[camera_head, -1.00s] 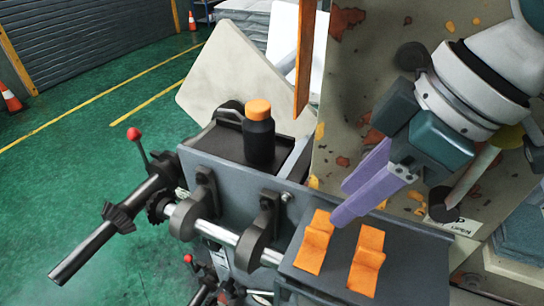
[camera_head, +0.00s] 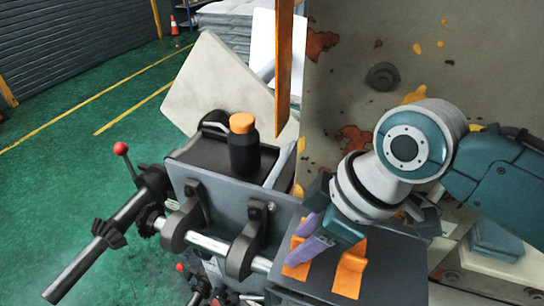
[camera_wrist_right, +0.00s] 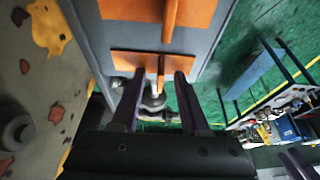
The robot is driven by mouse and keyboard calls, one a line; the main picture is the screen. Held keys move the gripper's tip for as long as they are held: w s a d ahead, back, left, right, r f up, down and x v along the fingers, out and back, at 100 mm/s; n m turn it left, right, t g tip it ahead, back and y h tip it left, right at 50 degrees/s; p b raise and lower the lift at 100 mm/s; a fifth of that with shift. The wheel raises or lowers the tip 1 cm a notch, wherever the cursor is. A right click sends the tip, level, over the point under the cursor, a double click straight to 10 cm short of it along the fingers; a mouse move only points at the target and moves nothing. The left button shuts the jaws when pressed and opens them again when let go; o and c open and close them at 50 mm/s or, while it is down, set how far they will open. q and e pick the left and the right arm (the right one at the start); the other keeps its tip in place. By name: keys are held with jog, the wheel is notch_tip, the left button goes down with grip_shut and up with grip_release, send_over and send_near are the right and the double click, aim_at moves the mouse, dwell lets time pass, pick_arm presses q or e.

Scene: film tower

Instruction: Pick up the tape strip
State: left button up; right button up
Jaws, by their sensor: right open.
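Two orange tape strips, each with a raised tab, lie side by side on a dark grey ledge (camera_head: 395,262). The left strip (camera_head: 296,270) is partly covered by my right gripper's purple fingers; the right strip (camera_head: 350,268) lies just beside them. My right gripper (camera_head: 308,242) is open and empty, pointing down at the left strip. In the right wrist view, one orange strip (camera_wrist_right: 125,63) lies just past the fingertips (camera_wrist_right: 159,74), its tab between them. The other strip (camera_wrist_right: 140,10) is farther up. I cannot tell whether the fingers touch the strip.
A black bottle with an orange cap (camera_head: 243,145) stands on the machine's tray behind the ledge. A shaft with black brackets (camera_head: 205,242) and a red-knobbed lever (camera_head: 120,149) are to the left. A hanging orange-brown bar (camera_head: 284,70) and a stained panel (camera_head: 345,80) rise behind.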

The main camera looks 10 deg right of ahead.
jog(key=shift+c, duration=0.2)
grip_shut()
jog(key=shift+r, duration=0.1)
dwell(0.4)
